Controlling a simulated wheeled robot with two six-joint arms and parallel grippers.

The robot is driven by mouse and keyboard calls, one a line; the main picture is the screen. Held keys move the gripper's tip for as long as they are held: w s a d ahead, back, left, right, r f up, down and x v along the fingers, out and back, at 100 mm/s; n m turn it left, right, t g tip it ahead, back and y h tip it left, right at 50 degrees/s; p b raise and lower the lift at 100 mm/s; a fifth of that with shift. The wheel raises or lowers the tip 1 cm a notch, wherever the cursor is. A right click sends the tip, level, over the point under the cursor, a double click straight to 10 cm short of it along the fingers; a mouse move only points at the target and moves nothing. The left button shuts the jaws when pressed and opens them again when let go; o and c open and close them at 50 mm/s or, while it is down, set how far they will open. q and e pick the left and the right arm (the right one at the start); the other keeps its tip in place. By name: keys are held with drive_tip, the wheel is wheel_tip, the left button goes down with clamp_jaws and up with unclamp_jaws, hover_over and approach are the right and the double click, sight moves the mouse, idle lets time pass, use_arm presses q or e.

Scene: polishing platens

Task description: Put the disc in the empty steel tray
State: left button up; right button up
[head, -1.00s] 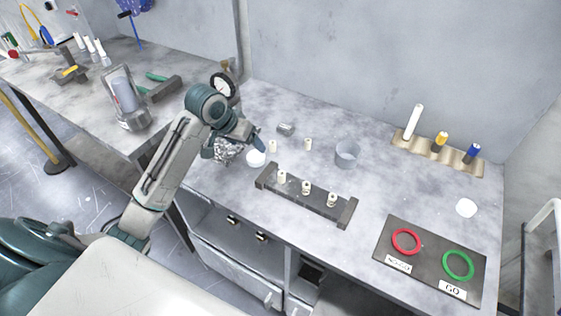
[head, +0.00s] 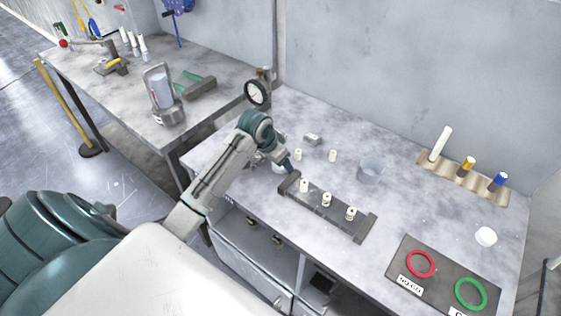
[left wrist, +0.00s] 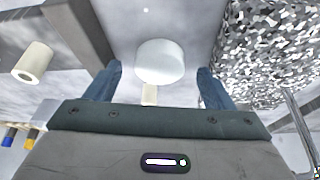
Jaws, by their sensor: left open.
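A short white round piece, which looks like the disc (head: 277,168), lies on the bench left of the dark rack and is partly covered by my left gripper. My left gripper (head: 288,167) is open, low over the bench beside it. In the left wrist view the white disc (left wrist: 160,62) shows ahead of my open blue fingers (left wrist: 158,88), between them in the picture. I cannot tell whether the fingers touch it. A second white round piece (head: 486,236) lies at the bench's right. I cannot make out an empty steel tray for certain. My right gripper is not in view.
A dark rack (head: 333,217) with several cream spools stands just right of my gripper. A black-and-white speckled mass (left wrist: 270,50) is close by in the wrist view. A dark mat (head: 440,272) with red and green rings lies front right.

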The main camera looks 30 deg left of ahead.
use_arm(q)
drive_tip(key=shift+w+f, duration=0.2)
drive_tip(key=shift+f, duration=0.3)
drive_tip(key=c, duration=1.2)
drive_tip(key=shift+r, duration=0.15)
drive_tip(key=shift+c, duration=0.2)
